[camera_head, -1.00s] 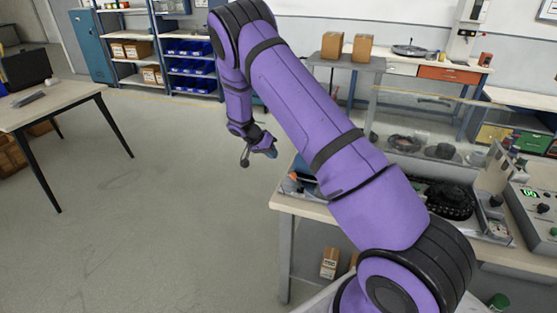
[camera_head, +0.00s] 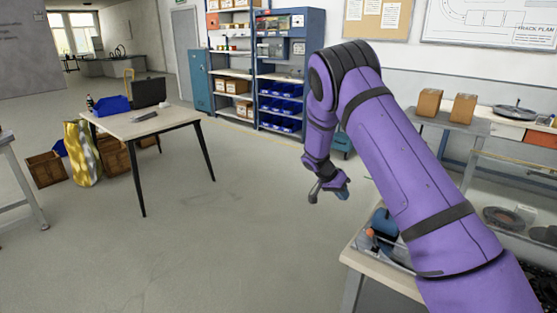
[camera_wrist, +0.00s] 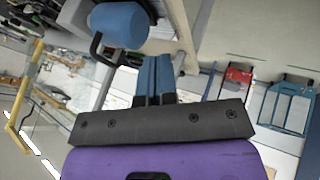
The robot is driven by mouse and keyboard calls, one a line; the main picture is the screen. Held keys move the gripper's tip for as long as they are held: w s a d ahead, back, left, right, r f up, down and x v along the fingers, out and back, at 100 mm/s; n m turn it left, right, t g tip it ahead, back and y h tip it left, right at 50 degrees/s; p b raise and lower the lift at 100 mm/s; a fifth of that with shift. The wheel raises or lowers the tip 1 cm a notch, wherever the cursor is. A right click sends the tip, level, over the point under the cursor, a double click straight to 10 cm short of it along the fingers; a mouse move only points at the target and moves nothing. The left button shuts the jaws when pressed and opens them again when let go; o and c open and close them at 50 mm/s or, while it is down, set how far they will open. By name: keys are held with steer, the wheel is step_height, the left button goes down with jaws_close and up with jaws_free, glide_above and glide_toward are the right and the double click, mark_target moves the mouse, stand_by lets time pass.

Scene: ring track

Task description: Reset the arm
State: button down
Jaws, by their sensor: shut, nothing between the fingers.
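My purple arm stretches from the lower right of the head view up to a bent elbow and then down. My gripper (camera_head: 328,190) hangs at the lower end of the forearm, in the air over the open floor and left of the workbench (camera_head: 375,270). In the wrist view the two blue fingers of my gripper (camera_wrist: 155,72) are side by side and closed, with nothing held between them. A blue rounded object with a dark handle (camera_wrist: 118,25) lies beyond the fingertips in the wrist view, apart from them.
A table (camera_head: 150,121) with a laptop (camera_head: 149,93) and a blue bin (camera_head: 112,105) stands at left. Crates (camera_head: 46,168) and a gold sack (camera_head: 83,152) are beside it. Shelves (camera_head: 281,76) line the back wall. The floor between is clear.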

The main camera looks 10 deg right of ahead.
steer(key=s+a+r+n+t+y, duration=0.1)
steer(key=s+a+r+n+y, duration=0.1)
steer(key=s+r, duration=0.55)
steer(key=s+a+r+n+t+y, duration=0.1)
steer(key=s+r, duration=0.3)
steer(key=r, duration=0.7)
steer(key=s+a+r+n+t+y, duration=0.1)
steer(key=s+a+r+n+y, duration=0.1)
steer(key=s+r, duration=0.55)
steer(key=s+a+r+n+t+y, duration=0.1)
steer(key=s+a+r+n+t, duration=0.1)
steer(key=s, duration=1)
steer(key=s+a+r+n+t+y, duration=0.1)
steer(key=s+a+r+n, duration=0.3)
steer(key=s, duration=0.8)
steer(key=shift+s+a+r+n+t, duration=0.2)
steer(key=shift+r+n+t, duration=0.25)
steer(key=shift+r, duration=0.5)
steer(key=shift+w, duration=0.2)
